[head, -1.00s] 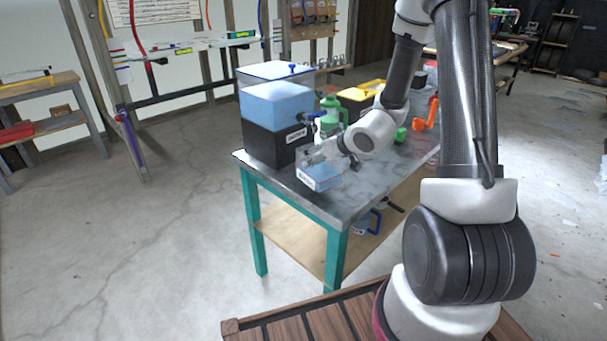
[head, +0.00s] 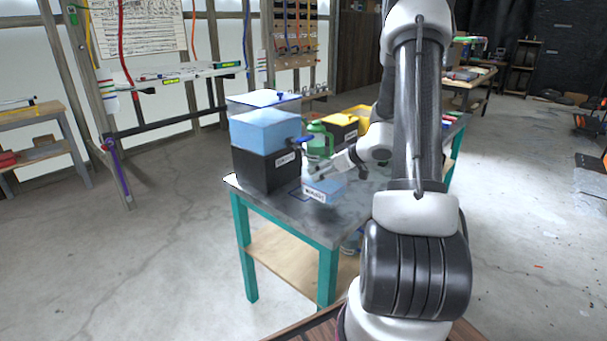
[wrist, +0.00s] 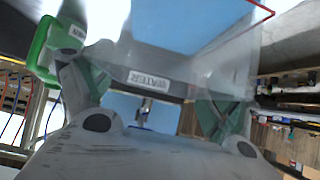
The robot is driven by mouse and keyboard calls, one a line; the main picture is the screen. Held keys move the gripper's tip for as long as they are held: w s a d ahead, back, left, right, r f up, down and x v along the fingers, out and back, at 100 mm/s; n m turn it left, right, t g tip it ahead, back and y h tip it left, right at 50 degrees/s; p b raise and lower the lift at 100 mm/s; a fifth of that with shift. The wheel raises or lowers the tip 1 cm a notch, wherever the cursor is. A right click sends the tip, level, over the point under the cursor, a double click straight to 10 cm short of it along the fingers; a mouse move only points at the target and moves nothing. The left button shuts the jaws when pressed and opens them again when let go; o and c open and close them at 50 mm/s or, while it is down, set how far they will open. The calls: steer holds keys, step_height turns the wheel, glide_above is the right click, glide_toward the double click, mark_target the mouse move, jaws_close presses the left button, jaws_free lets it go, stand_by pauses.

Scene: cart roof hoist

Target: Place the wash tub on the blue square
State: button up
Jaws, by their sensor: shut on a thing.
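The wash tub is a small clear tub (head: 334,187) with blue liquid and a white label, over the grey table in front of the black-and-blue tank. My gripper (head: 317,174) is shut on its upper part from behind. In the wrist view, my gripper (wrist: 150,95) has one finger on each side of the frame, with clear wall and a label reading WATER, upside down, between them. A dark blue outline (head: 296,193), apparently the blue square, shows on the tabletop left of the tub, partly hidden by it. I cannot tell whether the tub touches the table.
The black-and-blue tank (head: 264,168) with a blue tap stands close on the left. A green can (head: 319,142) and a yellow-lidded black box (head: 343,128) stand behind. The table (head: 270,205) has bare top along its front edge.

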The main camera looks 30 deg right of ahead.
steer(key=w+a, duration=0.1)
steer(key=w, duration=0.2)
steer(key=w+a, duration=0.1)
steer(key=w, duration=0.2)
steer(key=w+a, duration=0.1)
steer(key=w, duration=0.2)
steer(key=shift+a, duration=0.15)
steer(key=shift+s+f, duration=0.1)
steer(key=shift+f, duration=1.65)
steer(key=o, duration=1.7)
steer(key=shift+f, duration=0.15)
